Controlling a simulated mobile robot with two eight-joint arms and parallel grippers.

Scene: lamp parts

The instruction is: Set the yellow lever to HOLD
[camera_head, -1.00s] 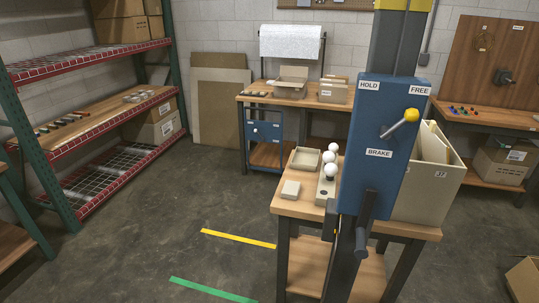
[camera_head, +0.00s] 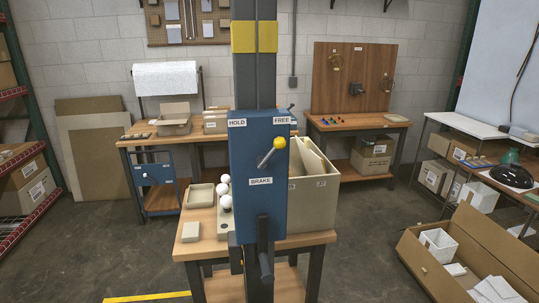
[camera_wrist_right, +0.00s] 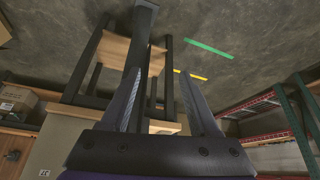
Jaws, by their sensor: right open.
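The yellow lever is a short grey arm with a yellow knob (camera_head: 279,143) on the blue brake panel (camera_head: 245,205) in the head view. It tilts up to the right from its pivot, toward the FREE label (camera_head: 281,120). The HOLD label (camera_head: 237,122) is at the panel's upper left, and the BRAKE label (camera_head: 261,181) is below the pivot. My right gripper (camera_wrist_right: 165,75) shows only in the right wrist view, with its fingers apart and nothing seen between them. The lever cannot be made out there. My left gripper is in neither current view.
The panel is on a dark post (camera_head: 253,80) with a dark handle (camera_head: 264,250) low on its front. A wooden table (camera_head: 205,245) behind holds white bulbs (camera_head: 225,195), trays and a beige bin (camera_head: 315,190). An open carton (camera_head: 425,265) stands on the floor at right.

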